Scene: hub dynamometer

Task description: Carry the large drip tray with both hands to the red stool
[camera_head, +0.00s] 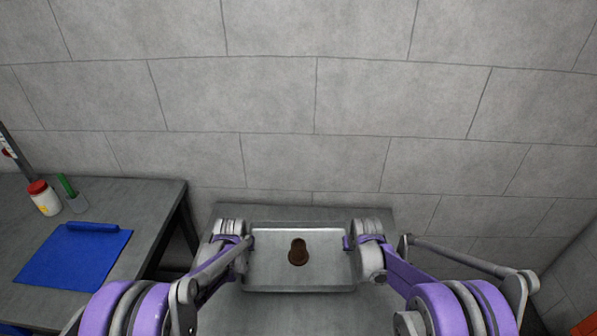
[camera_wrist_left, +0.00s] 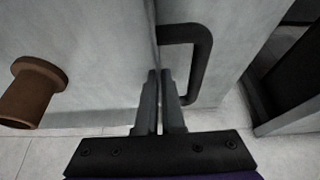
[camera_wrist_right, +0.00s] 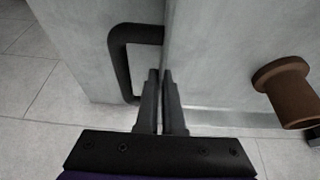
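The large drip tray (camera_head: 271,275) is a grey metal tray in the lower middle of the head view. A brown flanged, spool-like part (camera_head: 298,252) stands in it. My left gripper (camera_wrist_left: 158,78) is at the tray's left side, its fingers closed on the thin wall beside a black handle (camera_wrist_left: 207,50). My right gripper (camera_wrist_right: 163,78) is closed the same way on the right wall, beside the other black handle (camera_wrist_right: 118,55). The tray is over a grey surface (camera_head: 310,318); I cannot tell whether it touches it. The red stool is not clearly in view.
A block wall (camera_head: 310,100) stands behind. An orange-red piece (camera_head: 588,326) shows at the bottom right corner.

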